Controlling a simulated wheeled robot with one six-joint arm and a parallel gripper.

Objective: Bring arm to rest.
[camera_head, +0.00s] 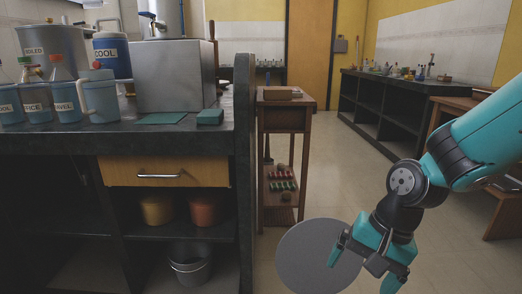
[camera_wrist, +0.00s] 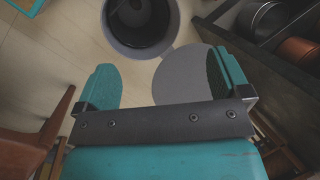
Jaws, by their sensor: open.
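My gripper (camera_head: 363,268) hangs at the end of my teal arm on the right of the head view, pointing down over the floor. It also shows in the wrist view (camera_wrist: 171,80), where its two teal fingers stand wide apart with nothing between them. No steel canister is in the gripper.
A dark counter (camera_head: 110,140) on the left carries a grey steel box (camera_head: 175,75), blue labelled jugs (camera_head: 101,97) and a blue COOL container (camera_head: 112,52). A small wooden stand (camera_head: 285,125) is beside it. A black shelf unit (camera_head: 400,105) stands far right. The middle floor is open.

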